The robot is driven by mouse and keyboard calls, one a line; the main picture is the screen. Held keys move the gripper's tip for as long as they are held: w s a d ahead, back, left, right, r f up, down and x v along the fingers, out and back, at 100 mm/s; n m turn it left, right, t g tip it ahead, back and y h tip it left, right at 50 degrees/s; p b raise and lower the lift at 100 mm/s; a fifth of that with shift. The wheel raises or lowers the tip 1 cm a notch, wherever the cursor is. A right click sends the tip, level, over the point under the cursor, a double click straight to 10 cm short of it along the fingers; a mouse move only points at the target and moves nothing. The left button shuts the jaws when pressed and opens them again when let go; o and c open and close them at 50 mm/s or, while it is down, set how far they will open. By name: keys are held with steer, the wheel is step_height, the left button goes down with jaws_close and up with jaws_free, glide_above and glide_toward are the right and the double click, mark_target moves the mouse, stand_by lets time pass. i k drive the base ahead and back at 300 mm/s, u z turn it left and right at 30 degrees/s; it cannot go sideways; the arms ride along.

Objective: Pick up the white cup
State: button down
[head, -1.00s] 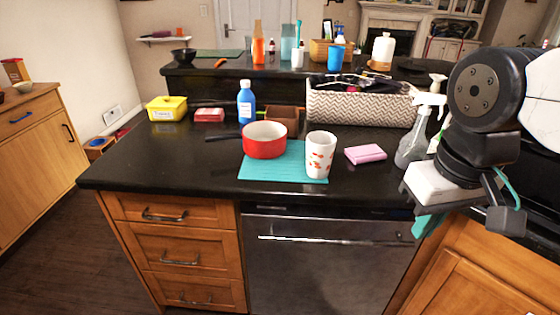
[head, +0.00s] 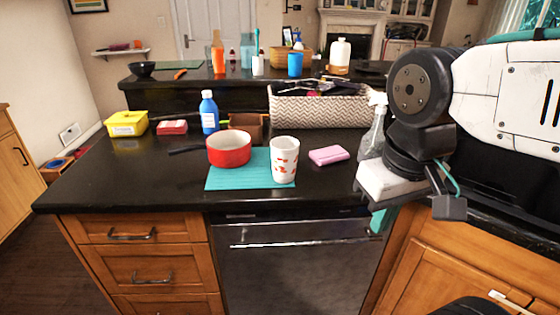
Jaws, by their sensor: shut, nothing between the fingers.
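The white cup (head: 284,160) with red-orange markings stands upright on the right part of a teal mat (head: 235,182) on the dark counter. A red pot (head: 229,150) with a white inside and a dark handle stands just left of it on the mat. My gripper (head: 392,182) is at the right, above the counter's front edge, clear of the cup and to its right. It is shut and holds nothing. Its fingertips cannot be made out.
A pink sponge (head: 328,155) lies right of the cup. A spray bottle (head: 373,135) stands partly behind my arm. A blue bottle (head: 209,112), a yellow container (head: 127,123), a red box (head: 172,127) and a patterned basket (head: 318,108) stand behind. The left front counter is clear.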

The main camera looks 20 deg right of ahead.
mark_target(284, 161)
steer(key=z, duration=3.15)
steer(key=k, duration=0.7)
steer(key=u, duration=1.6)
